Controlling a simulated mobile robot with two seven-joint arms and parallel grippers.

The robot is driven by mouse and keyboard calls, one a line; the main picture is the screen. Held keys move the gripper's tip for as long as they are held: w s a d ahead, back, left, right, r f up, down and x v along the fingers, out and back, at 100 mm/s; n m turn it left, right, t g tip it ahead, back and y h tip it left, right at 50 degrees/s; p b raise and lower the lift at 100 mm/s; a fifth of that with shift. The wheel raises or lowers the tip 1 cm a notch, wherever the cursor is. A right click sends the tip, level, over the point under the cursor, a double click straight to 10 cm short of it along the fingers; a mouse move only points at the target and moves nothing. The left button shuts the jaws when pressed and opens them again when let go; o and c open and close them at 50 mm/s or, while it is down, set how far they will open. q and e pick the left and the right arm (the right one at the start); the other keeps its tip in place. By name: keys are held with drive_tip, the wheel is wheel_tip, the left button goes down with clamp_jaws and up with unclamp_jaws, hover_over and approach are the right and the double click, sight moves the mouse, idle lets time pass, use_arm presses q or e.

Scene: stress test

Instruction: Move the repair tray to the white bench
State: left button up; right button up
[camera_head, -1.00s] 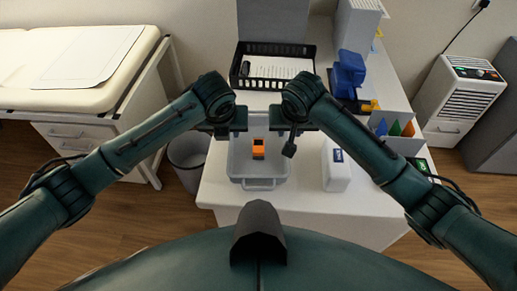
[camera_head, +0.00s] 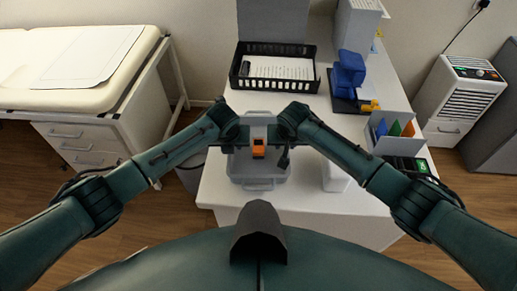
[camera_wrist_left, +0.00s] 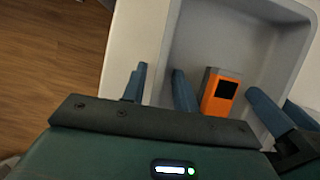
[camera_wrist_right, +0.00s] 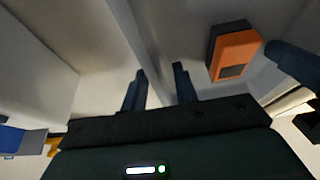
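The repair tray (camera_head: 260,184) is a grey open bin on a white table (camera_head: 310,200), near its front edge. A small orange device with a dark screen (camera_head: 259,149) lies inside it; the left wrist view also shows it (camera_wrist_left: 220,92). My left gripper (camera_head: 234,147) is at the tray's left wall, fingers apart, one outside and one inside. My right gripper (camera_head: 284,155) straddles the right wall the same way; its fingers show in the right wrist view (camera_wrist_right: 160,88). Firm contact with the walls is not visible.
A black basket with papers (camera_head: 275,84) is behind the tray. A white container (camera_head: 335,180) stands close right, partly hidden by my arm. A padded white couch (camera_head: 80,95) stands left, across a floor gap.

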use_arm(q)
clamp_jaws()
use_arm(e)
clamp_jaws()
